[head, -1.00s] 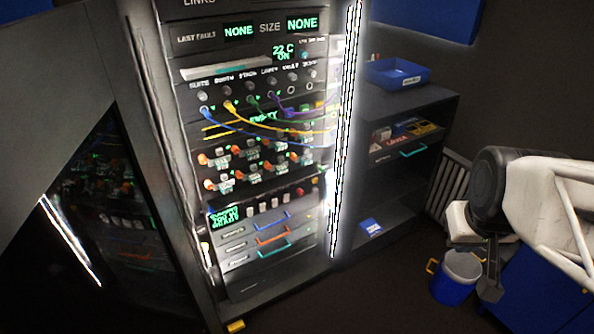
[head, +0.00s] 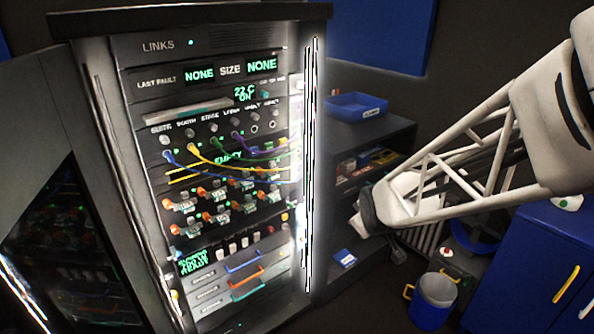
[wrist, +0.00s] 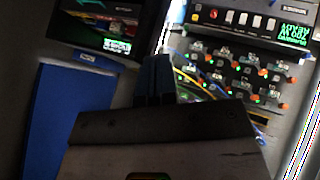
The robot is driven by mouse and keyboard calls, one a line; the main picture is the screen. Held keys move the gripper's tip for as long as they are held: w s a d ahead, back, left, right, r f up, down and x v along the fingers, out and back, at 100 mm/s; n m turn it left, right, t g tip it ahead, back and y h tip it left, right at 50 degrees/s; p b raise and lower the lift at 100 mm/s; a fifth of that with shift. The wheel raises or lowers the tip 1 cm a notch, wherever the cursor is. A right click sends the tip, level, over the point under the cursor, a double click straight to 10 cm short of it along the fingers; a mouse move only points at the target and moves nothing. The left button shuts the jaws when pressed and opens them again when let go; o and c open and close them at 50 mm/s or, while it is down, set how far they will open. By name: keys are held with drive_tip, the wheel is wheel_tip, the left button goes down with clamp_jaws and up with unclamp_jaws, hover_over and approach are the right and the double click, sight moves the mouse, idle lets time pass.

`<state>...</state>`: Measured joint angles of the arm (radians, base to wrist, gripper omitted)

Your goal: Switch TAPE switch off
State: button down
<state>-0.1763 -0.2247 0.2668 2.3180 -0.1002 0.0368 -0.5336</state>
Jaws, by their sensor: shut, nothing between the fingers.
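The rack panel shows in the head view. It has a short row of white rocker switches (head: 232,249) beside a green READY display (head: 193,262). Above them are two rows of orange-tipped switches (head: 197,216) with small lit tags. The labels are too small to read, so I cannot tell which switch is TAPE or how it is set. In the wrist view the panel is upside down, with the white switches (wrist: 243,18) at the top right. My gripper (wrist: 157,68) is shut and empty there, apart from the panel. In the head view I cannot make out its fingers.
Blue, yellow, green and purple cables (head: 225,165) hang across the panel's middle. Drawers with coloured handles (head: 245,272) lie below. A dark shelf with a blue tray (head: 352,106) stands to the right. A blue bucket (head: 434,302) is on the floor. Space before the rack is clear.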

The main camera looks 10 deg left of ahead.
sight(234, 248)
drive_tip(key=w+a+f+n+t+y, duration=0.25)
drive_tip(key=w+a+f+n, duration=0.3)
drive_tip(key=a+f, duration=0.3)
drive_tip(key=w+a+f+n+t+y, duration=0.2)
drive_tip(key=w+a+f+n+y, duration=0.15)
drive_tip(key=w+a+f, duration=0.55)
drive_tip(key=s+a+f+n+y, duration=0.3)
drive_tip(key=s+a+f+n, duration=0.1)
drive_tip(key=a+f, duration=0.3)
drive_tip(key=s+a+f+n+y, duration=0.3)
drive_tip(key=a+f, duration=0.3)
drive_tip(key=f, duration=0.4)
drive_tip(key=shift+s+a+f+n+t, duration=0.15)
drive_tip(key=shift+s+a+n+t, duration=0.25)
drive_tip(key=shift+s+n, duration=0.5)
drive_tip(key=shift+w, duration=0.15)
drive_tip(key=x, duration=1.3)
drive_tip(key=shift+w+a, duration=0.2)
drive_tip(key=shift+a, duration=0.15)
drive_tip(key=shift+r, duration=0.25)
